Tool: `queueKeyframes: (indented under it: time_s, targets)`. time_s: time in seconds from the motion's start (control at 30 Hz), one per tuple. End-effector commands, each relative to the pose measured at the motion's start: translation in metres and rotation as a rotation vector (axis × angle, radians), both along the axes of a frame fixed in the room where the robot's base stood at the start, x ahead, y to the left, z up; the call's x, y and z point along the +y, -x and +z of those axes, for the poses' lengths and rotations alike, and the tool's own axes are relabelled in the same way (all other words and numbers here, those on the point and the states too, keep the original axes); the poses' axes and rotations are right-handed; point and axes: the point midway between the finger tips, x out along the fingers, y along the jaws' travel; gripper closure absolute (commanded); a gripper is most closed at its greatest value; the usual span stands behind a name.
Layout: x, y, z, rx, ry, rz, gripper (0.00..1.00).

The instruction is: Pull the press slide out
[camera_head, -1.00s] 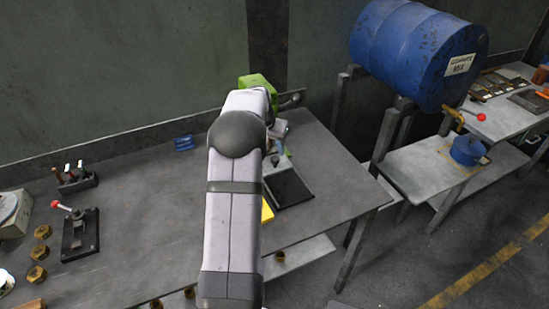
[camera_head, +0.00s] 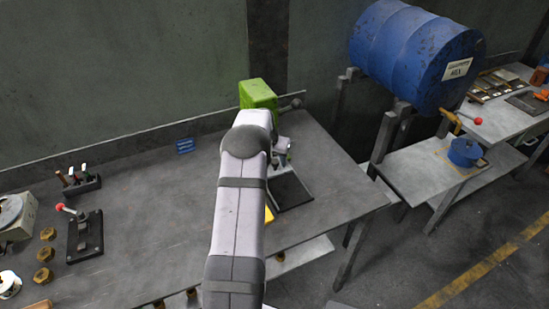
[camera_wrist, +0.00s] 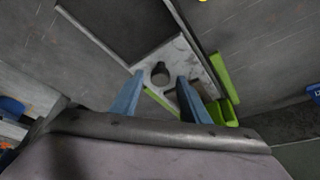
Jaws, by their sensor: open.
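The green press (camera_head: 258,94) stands at the back of the grey workbench, partly hidden behind my arm. A dark flat plate (camera_head: 290,192) lies in front of it. In the wrist view, the dark plate (camera_wrist: 112,22) is at the top, beside a light grey metal part (camera_wrist: 178,58) with a round dark knob or hole. Green edges of the press (camera_wrist: 222,75) run along its right. I cannot tell which part is the slide. My gripper (camera_wrist: 160,77) is open, its two blue fingers on either side of the knob or hole. Contact cannot be told.
A lever with a red knob (camera_head: 82,232) and several brass nuts (camera_head: 45,254) are at the bench's left. A tool holder (camera_head: 78,181) stands behind them. A blue drum (camera_head: 415,50) lies on a stand at right.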

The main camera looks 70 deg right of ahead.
Motion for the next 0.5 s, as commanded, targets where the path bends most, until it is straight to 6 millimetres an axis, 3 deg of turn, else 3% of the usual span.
queueKeyframes:
  time_s: [0.27,0.43,0.5]
  targets:
    - [-0.0006,0.0001,-0.0011,0.0,0.0,0.0,0.58]
    - [-0.0004,0.0001,-0.001,0.0,0.0,0.0,0.96]
    - [-0.0004,0.0001,-0.001,0.0,0.0,0.0,1.0]
